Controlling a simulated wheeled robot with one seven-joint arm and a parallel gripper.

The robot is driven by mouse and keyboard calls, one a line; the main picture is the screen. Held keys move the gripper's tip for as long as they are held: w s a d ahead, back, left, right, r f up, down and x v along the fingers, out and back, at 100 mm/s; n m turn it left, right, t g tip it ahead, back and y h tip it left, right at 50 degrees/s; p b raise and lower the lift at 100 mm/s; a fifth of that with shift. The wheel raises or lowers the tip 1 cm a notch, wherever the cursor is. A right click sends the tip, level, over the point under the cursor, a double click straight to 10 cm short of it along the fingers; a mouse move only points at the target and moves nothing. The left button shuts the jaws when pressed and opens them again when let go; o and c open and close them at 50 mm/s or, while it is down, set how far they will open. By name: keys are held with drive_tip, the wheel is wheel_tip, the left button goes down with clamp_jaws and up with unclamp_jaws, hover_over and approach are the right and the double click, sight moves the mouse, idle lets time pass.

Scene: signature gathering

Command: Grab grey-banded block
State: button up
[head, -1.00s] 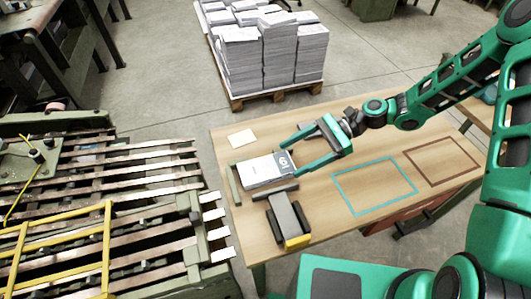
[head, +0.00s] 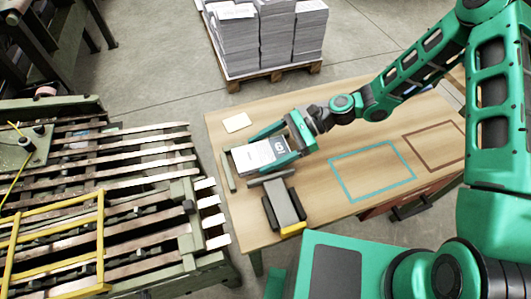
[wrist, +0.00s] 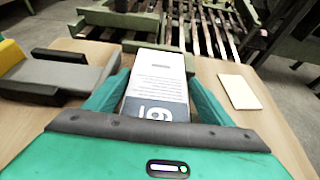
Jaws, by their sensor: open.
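The grey-banded block (head: 250,157) is a white stack of printed sheets with a grey band carrying large white figures. It lies flat near the left end of the wooden table (head: 330,125). My gripper (head: 261,154) is open, with one green finger along each long side of the block. In the wrist view the block (wrist: 159,78) lies between the two fingers (wrist: 158,90), with its banded end nearest the palm. I cannot tell whether either finger touches it.
A grey device with a yellow end (head: 283,203) stands close in front of the block. A dark green rail (head: 227,171) lies beyond its left end. A cream pad (head: 237,122) lies behind. Teal (head: 345,188) and brown (head: 415,161) outlines mark clear table at right.

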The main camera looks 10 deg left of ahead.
drive_tip(key=shift+s+a+f, duration=0.15)
drive_tip(key=shift+a, duration=0.15)
drive_tip(key=shift+c, duration=0.4)
drive_tip(key=c, duration=0.9)
